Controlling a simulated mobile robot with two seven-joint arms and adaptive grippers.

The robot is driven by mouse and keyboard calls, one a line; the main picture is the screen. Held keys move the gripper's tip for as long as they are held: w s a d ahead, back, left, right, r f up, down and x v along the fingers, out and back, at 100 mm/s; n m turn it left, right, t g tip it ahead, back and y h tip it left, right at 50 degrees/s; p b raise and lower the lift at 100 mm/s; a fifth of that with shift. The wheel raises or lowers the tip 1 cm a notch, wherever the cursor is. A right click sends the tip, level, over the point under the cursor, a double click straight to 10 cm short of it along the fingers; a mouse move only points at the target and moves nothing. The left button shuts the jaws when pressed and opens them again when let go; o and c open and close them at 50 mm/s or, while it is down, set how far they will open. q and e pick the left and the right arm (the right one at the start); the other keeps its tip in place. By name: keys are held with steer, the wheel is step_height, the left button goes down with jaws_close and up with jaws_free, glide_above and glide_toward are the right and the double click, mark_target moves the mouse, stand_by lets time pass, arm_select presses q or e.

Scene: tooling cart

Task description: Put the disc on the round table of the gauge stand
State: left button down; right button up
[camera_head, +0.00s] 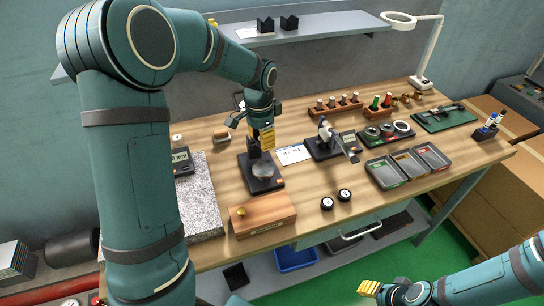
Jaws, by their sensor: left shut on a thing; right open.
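The gauge stand (269,186) has a black base and a dark upright, and stands on the wooden bench right of the granite plate. Its round table (265,169) shows as a grey circle on the base. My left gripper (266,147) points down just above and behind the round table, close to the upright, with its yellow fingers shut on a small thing. I take this to be the disc, but the fingers and stand hide its outline. My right gripper (370,288) is open at the lower right, in front of the bench and far from the stand.
A white card (293,154) and a second black stand (322,151) are to the right.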

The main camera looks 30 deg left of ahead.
arm_select(q)
glide_above(263, 168)
step_height(263, 168, down, 5)
steer(key=shift+s+f+b, duration=0.1)
steer(key=shift+s+b, duration=0.05)
steer(key=shift+b, duration=0.2)
steer(key=shift+f, duration=0.6)
step_height(263, 168, down, 3)
steer(key=shift+r, duration=0.1)
steer(key=shift+w+f, duration=0.2)
steer(key=shift+f, duration=0.2)
steer(key=shift+s, duration=0.1)
steer(key=shift+b, duration=0.35)
steer(key=c, duration=0.6)
jaws_free()
steer(key=shift+f, duration=0.1)
steer(key=shift+c, duration=0.2)
